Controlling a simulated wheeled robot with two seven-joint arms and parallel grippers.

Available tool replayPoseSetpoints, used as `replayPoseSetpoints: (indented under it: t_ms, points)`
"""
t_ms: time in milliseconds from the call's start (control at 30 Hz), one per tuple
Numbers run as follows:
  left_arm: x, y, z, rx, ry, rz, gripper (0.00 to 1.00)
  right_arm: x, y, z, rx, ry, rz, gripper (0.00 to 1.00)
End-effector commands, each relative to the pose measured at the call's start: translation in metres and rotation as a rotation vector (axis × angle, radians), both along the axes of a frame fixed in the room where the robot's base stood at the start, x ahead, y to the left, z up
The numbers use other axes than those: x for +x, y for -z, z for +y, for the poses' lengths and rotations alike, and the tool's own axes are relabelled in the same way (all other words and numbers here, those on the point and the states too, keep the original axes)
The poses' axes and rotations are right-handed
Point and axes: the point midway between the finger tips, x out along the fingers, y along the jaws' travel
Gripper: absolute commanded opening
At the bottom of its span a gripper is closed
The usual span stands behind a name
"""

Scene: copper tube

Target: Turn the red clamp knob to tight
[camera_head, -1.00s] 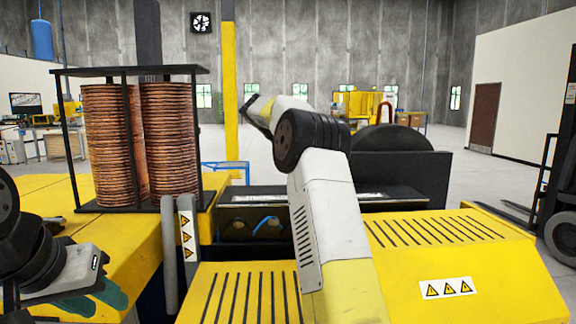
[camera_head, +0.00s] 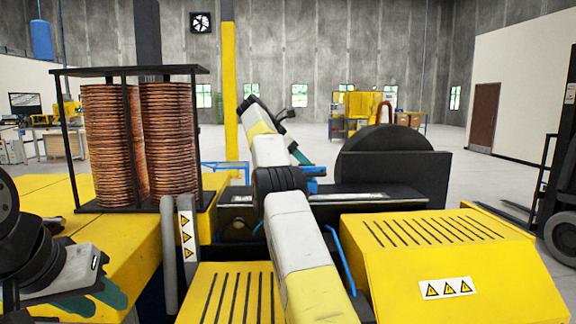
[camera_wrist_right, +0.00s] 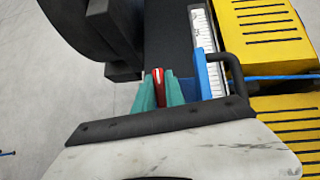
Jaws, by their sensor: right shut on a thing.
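The red clamp knob (camera_wrist_right: 158,86) shows in the right wrist view, between the two green fingers of my right gripper (camera_wrist_right: 158,92). The fingers are shut on its sides, and they hide part of it. In the head view the right gripper (camera_head: 300,157) is over the dark bed of the machine, and the knob cannot be made out there. A blue part (camera_wrist_right: 208,75) stands just right of the fingers in the wrist view. My left gripper (camera_head: 98,297) is at the lower left of the head view, away from the knob, its green fingers apart and empty.
A white scale strip (camera_wrist_right: 203,35) runs along the dark bed. A black bent handle (camera_wrist_right: 228,62) is close right of the blue part. Yellow slotted covers (camera_head: 440,255) flank the arm. A rack of copper coils (camera_head: 168,140) stands left. A large black disc (camera_head: 385,140) stands behind.

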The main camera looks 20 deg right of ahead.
Motion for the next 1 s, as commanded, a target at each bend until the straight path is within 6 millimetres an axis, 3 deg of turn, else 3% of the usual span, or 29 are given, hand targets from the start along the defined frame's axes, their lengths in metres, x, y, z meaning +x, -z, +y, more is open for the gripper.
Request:
replayPoseSetpoints:
  t_ms: [467, 500, 567, 1000]
  points:
    - [0.0, 0.0, 0.0, 0.0, 0.0, 0.0, 0.36, -0.0005, 0.0011, 0.0011, 0.001, 0.004, 0.001, 0.0]
    - [0.0, 0.0, 0.0, 0.0, 0.0, 0.0, 0.36, -0.0005, 0.0012, 0.0013, 0.001, 0.005, 0.002, 0.22]
    - [0.0, 0.0, 0.0, 0.0, 0.0, 0.0, 0.36, -0.0004, 0.0012, 0.0014, 0.001, 0.005, 0.002, 0.34]
    - [0.0, 0.0, 0.0, 0.0, 0.0, 0.0, 0.36, -0.0004, 0.0001, 0.0003, 0.003, -0.001, 0.002, 0.36]
